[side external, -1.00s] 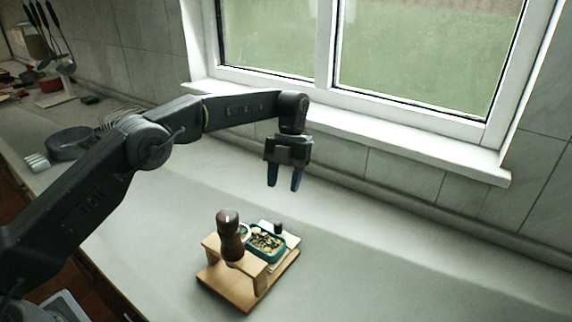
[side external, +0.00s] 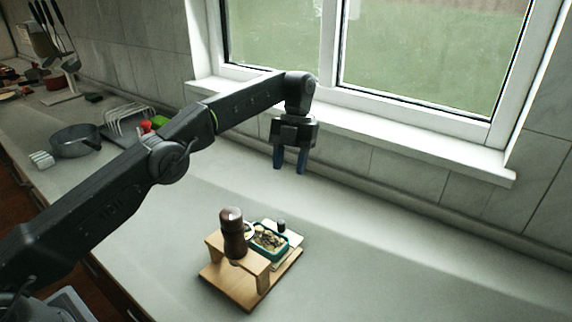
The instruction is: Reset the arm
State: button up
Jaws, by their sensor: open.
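My gripper (side external: 290,162) hangs above the counter in front of the window, its two blue fingers pointing down and apart. It is open and holds nothing. It is well above and behind the small wooden stand (side external: 237,283), touching nothing.
On the wooden stand are a brown pepper mill (side external: 233,238) and a green dish of food (side external: 271,250). A grey pot (side external: 76,141), a dish rack (side external: 128,122) and utensils (side external: 55,40) are at the left. The window sill (side external: 430,152) runs behind my gripper. The counter at right is clear.

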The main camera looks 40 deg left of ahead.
jog(key=s+a+r+n+t, duration=0.2)
jog(key=s+r+n, duration=0.4)
jog(key=r+n, duration=0.2)
jog(key=s+a+r+n+t, duration=0.2)
jog(key=s+r+n+t, duration=0.1)
jog(key=s+r+n, duration=0.4)
jog(key=s+a+f+n+t, duration=0.1)
jog(key=s+f+n, duration=0.1)
jog(key=s+n, duration=0.4)
jog(key=s+a+f+n+t, duration=0.1)
jog(key=s+f+n+t, duration=0.1)
jog(key=s+n, duration=0.4)
jog(key=s+a+f+n+t+y, duration=0.1)
jog(key=s+f+n, duration=0.2)
jog(key=s+n, duration=0.3)
jog(key=s, duration=0.4)
jog(key=shift+a+f+t, duration=0.15)
jog(key=shift+a+t, duration=0.25)
jog(key=shift+w, duration=0.1)
